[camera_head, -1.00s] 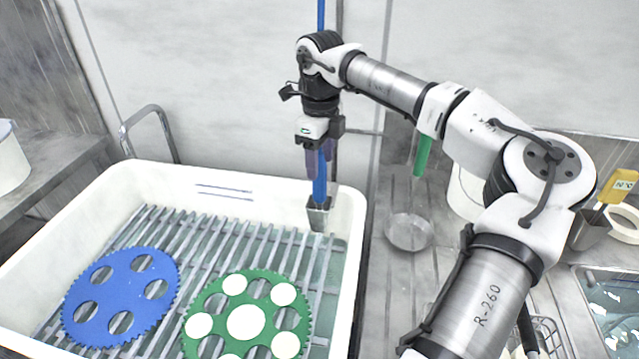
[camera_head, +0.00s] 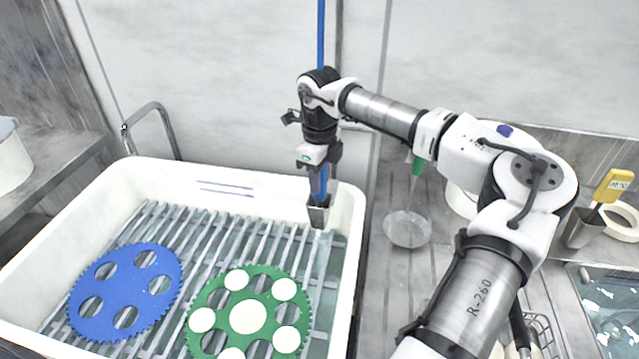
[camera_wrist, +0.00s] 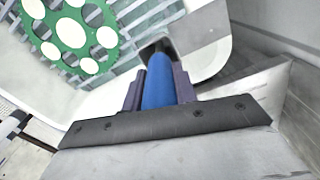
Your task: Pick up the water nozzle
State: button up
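The water nozzle is a blue wand (camera_head: 319,183) standing upright, its lower end in a small grey metal holder (camera_head: 319,214) at the right back of the white basin. My gripper (camera_head: 319,192) points down over it, with a dark finger on each side of the blue body. In the wrist view the blue nozzle (camera_wrist: 158,88) lies between the two fingers, close to both. I cannot tell whether they press on it. The nozzle's tip is hidden in the holder.
The white basin (camera_head: 347,225) has a slatted rack with a blue toothed disc (camera_head: 140,285) and a green disc (camera_head: 262,292) carrying several white rounds. A blue hose (camera_head: 320,35) rises above my wrist.

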jog(key=c, duration=0.5)
